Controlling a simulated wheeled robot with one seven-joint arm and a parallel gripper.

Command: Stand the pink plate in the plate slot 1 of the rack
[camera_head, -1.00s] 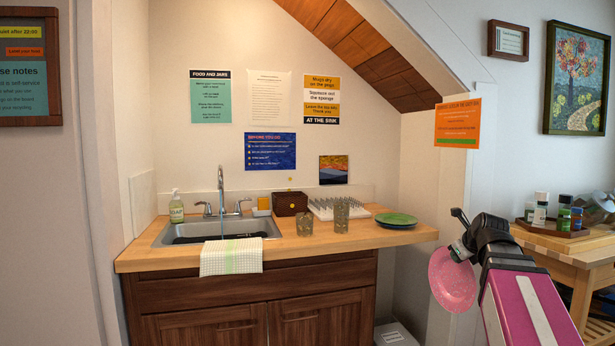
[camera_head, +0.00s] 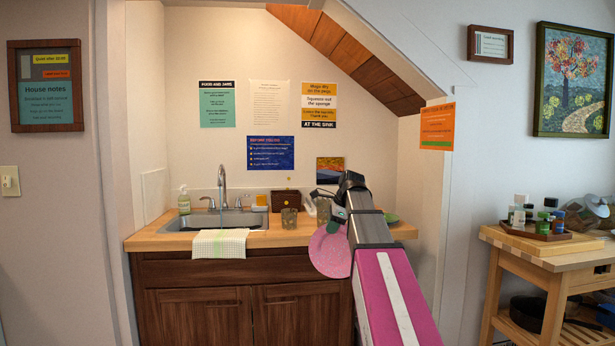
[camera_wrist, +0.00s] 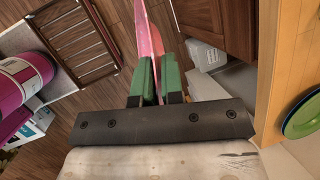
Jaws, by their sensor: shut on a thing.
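The pink plate (camera_head: 328,252) hangs tilted from my gripper (camera_head: 338,214), in front of the counter's front edge in the head view. In the wrist view the pink plate (camera_wrist: 147,38) shows nearly edge-on between the green finger pads of my gripper (camera_wrist: 157,78), which is shut on it. The rack (camera_head: 310,206) is mostly hidden behind my gripper and arm; only a small pale part shows at the back of the counter. Its slots cannot be made out, so I cannot tell which is slot 1.
On the counter (camera_head: 262,238) are a sink (camera_head: 240,222), a brown box (camera_head: 284,199), glass tumblers (camera_head: 289,218) and a green plate (camera_head: 390,218), partly behind my arm. A towel (camera_head: 220,243) hangs over the front edge. A wooden cart (camera_head: 540,262) stands at the right.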

